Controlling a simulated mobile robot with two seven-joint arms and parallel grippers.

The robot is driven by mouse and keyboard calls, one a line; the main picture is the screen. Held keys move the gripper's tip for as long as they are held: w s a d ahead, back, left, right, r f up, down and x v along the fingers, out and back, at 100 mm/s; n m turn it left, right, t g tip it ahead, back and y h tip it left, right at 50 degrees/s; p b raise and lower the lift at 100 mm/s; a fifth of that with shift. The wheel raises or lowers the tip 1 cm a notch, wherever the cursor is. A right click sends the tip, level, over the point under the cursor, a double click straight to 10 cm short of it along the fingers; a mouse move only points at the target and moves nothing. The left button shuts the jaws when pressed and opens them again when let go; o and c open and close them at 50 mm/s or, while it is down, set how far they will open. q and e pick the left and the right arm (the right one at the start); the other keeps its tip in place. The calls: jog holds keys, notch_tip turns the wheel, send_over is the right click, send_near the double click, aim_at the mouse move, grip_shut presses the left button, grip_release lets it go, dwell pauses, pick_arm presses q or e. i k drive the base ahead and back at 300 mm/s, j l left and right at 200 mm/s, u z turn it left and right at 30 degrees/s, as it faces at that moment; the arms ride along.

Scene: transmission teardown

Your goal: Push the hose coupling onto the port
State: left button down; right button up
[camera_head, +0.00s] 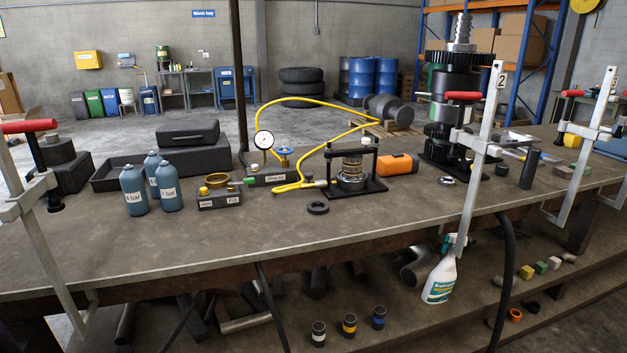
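A yellow hose (291,101) loops up from behind the pressure gauge (264,140), runs right, and comes back down to the bench. Its lower end, with what looks like the coupling (307,184), lies on the bench left of a black press fixture (369,187) holding a stack of metal rings (352,172). The gauge stands on a dark labelled block (268,179) with a blue valve handle (285,151). A small green fitting (249,181) sits at that block's left side. I cannot tell which fitting is the port, or whether the coupling touches one. Neither gripper is in view.
Blue-grey bottles (134,190), a small block with a brass ring (218,195) and a black ring (318,208) stand nearby. An orange case (397,164) and a tall gear stack (453,110) are right. Clamps (478,150) rise at the front edge. The front bench strip is mostly clear.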

aim_at(320, 183)
jog(key=i+l+z, duration=0.1)
jog(key=i+l, duration=0.2)
jog(key=i, duration=0.2)
jog(key=i+l+z, duration=0.1)
jog(key=i+l, duration=0.2)
jog(key=i, duration=0.2)
